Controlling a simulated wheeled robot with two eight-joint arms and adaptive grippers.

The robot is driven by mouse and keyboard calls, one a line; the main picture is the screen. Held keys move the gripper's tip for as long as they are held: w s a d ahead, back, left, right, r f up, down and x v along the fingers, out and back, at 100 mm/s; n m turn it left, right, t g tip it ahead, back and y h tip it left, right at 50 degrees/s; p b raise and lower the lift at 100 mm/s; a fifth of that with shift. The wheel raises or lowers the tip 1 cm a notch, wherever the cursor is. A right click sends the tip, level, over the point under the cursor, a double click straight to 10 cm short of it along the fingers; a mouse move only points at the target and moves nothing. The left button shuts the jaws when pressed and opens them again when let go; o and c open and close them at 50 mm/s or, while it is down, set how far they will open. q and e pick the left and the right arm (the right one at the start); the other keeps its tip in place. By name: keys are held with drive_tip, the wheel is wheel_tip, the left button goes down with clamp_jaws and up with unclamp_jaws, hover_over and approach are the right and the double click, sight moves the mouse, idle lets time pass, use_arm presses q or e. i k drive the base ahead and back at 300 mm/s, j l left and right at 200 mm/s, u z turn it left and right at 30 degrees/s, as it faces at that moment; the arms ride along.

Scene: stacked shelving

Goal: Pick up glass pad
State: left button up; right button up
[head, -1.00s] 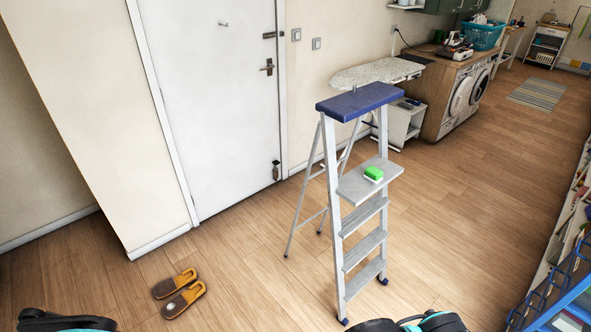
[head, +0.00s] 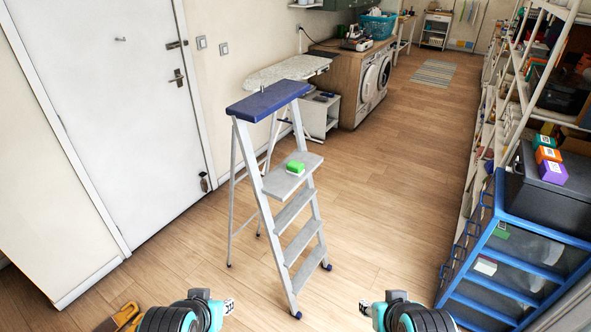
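A small green pad with a white underside (head: 296,168), which looks like the glass pad, lies on the upper grey step of a stepladder (head: 290,186) in the middle of the head view. My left arm's end (head: 228,306) and my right arm's end (head: 366,308) show low in the picture, left and right of the ladder's foot. Both are well apart from the pad. Their fingers are too small or hidden to tell whether they are open or shut.
The ladder has a blue top (head: 268,99) above the pad. A blue drawer rack (head: 510,225) and tall shelving stand at the right. Brown slippers (head: 121,318) lie at the lower left. Wooden floor (head: 400,190) is clear between ladder and rack.

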sight(294, 168)
drive_tip(key=z, duration=2.2)
drive_tip(key=u, duration=2.25)
drive_tip(key=i+j+u, duration=0.1)
drive_tip(key=i+j, duration=0.3)
drive_tip(key=i, duration=0.15)
drive_tip(key=i+j, duration=0.35)
drive_tip(key=i, duration=0.2)
drive_tip(key=i+j+u, duration=0.15)
drive_tip(key=i+j, duration=0.2)
drive_tip(key=i, duration=0.65)
